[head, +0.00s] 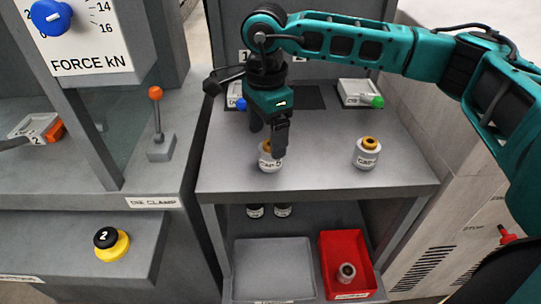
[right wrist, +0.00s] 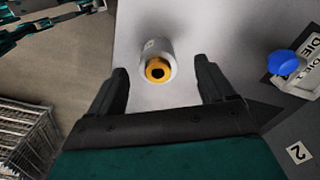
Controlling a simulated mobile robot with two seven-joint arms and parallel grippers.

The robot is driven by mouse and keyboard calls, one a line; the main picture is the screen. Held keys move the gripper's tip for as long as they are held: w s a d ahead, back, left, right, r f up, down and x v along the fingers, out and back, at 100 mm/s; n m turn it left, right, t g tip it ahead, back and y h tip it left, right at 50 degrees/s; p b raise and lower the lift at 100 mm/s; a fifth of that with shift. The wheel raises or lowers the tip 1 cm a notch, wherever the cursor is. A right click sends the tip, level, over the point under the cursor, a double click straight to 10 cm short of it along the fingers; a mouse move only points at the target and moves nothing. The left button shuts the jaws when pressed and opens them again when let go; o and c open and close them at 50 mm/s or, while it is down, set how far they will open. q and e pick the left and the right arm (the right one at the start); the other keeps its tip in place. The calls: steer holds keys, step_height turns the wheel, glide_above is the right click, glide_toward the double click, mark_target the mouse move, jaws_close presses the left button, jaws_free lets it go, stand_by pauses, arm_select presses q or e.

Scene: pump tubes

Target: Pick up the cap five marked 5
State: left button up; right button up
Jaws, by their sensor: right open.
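The cap marked 5 (head: 268,163) is a short white cylinder with a lettered label, standing upright on the grey upper shelf, its top partly hidden by my right gripper (head: 268,138). The right gripper is open, pointing down just above it. In the right wrist view the cap (right wrist: 157,62) shows its orange top ring with a dark centre, lying between and ahead of the spread fingers (right wrist: 165,85). No contact shows. A similar cap (head: 367,156) with an orange top stands to the right; its number is hard to read. My left gripper is not in view.
At the shelf's back are a white block with a green knob (head: 360,93) and one with a blue knob (right wrist: 283,63). Below are a grey tray (head: 272,262) and a red bin (head: 346,246) holding one part. A clamp lever (head: 157,125) stands left.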

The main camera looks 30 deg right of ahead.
mark_target(267, 163)
steer(key=f, duration=0.4)
steer(key=shift+s+d+f, duration=0.15)
steer(key=shift+d, duration=0.25)
steer(key=shift+c, duration=0.2)
steer(key=c, duration=1.3)
steer(key=shift+o, duration=0.2)
